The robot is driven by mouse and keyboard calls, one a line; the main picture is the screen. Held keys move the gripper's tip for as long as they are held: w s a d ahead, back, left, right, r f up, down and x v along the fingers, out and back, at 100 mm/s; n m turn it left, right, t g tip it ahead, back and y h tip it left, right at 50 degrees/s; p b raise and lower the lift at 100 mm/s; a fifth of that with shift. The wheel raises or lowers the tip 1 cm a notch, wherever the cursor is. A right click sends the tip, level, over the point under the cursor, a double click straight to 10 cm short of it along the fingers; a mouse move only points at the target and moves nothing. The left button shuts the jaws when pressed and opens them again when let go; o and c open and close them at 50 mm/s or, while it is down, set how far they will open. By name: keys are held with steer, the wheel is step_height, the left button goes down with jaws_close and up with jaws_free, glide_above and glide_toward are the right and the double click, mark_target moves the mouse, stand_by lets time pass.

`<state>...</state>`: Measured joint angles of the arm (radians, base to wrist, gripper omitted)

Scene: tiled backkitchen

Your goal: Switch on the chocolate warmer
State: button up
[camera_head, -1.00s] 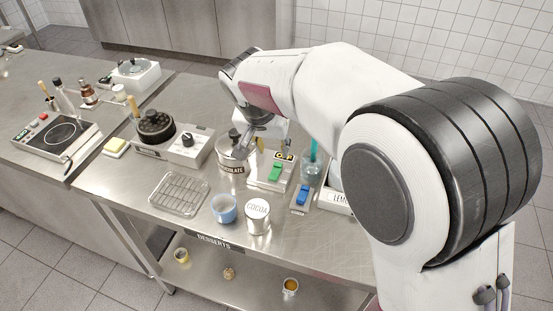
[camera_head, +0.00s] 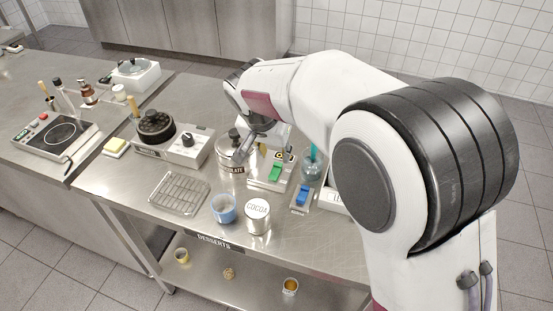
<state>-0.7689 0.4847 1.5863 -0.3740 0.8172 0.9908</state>
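A steel pot labelled CHOCOLATE (camera_head: 226,161) stands on the middle of the steel bench, with its lid partly behind my gripper. Just right of it is a pale box with a green rocker switch (camera_head: 275,172) and a yellow-marked label at its back, partly covered. A smaller box with a blue rocker switch (camera_head: 302,195) lies to the front right. My gripper (camera_head: 256,152) points down above and between the pot and the green switch. One grey finger shows in front of the pot; the other is hard to make out, and no held object shows.
A white unit with a black knob (camera_head: 188,140) and a dark round top stands left of the pot. A wire rack (camera_head: 179,193), a blue cup (camera_head: 223,208) and a COCOA tin (camera_head: 257,216) stand in front. A glass jar (camera_head: 312,165) stands close on the right.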

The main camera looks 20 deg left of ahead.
mark_target(278, 164)
steer(key=shift+x, duration=2.65)
jaws_close()
